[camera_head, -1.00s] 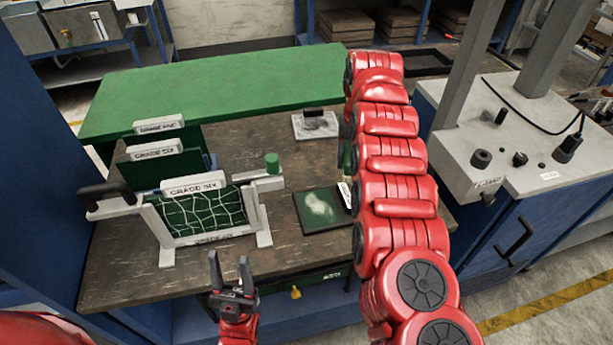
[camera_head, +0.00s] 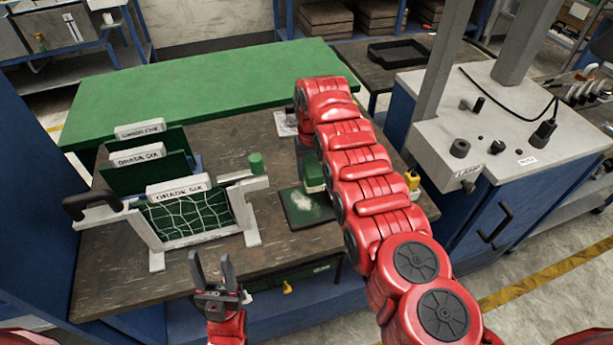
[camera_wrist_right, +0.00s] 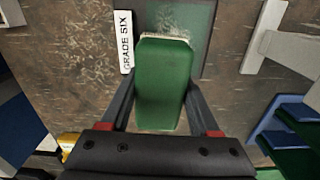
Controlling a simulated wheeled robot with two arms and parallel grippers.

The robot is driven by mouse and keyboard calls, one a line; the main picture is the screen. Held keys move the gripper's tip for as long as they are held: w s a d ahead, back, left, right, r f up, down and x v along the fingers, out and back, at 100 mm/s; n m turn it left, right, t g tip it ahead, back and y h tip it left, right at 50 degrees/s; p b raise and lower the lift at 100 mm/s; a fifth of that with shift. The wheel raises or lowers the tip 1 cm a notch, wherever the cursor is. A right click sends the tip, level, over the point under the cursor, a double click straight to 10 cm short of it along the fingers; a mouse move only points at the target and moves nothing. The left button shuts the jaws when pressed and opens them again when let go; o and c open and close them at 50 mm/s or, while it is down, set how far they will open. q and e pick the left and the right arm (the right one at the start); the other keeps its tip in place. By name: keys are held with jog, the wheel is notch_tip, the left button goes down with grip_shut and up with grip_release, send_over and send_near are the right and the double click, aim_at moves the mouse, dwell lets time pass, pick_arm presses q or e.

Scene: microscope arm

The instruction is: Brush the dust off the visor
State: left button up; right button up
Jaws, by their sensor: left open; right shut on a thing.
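The visor is a dark green plate (camera_head: 318,215) lying flat on the brown workbench, with pale dust on its middle. In the right wrist view, part of the visor (camera_wrist_right: 207,45) shows beyond the brush, with a white GRADE SIX label (camera_wrist_right: 126,42) at its left edge. My right gripper (camera_wrist_right: 162,82) is shut on a green brush (camera_wrist_right: 162,85) with pale bristles at its far end. The brush (camera_head: 312,172) is over the visor's back part; bristle contact cannot be told. My left gripper (camera_head: 211,262) is open and empty at the bench's front.
A grey-topped blue cabinet (camera_head: 490,140) stands right. The green table (camera_head: 210,90) behind is clear.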

jog(key=shift+s+f, duration=0.1)
jog(key=shift+f, duration=0.1)
jog(key=shift+a, duration=0.1)
jog(key=shift+s+a+f, duration=0.1)
jog(key=shift+f, duration=0.15)
jog(key=shift+a+f, duration=0.15)
jog(key=shift+f, duration=0.1)
jog(key=shift+f, duration=0.1)
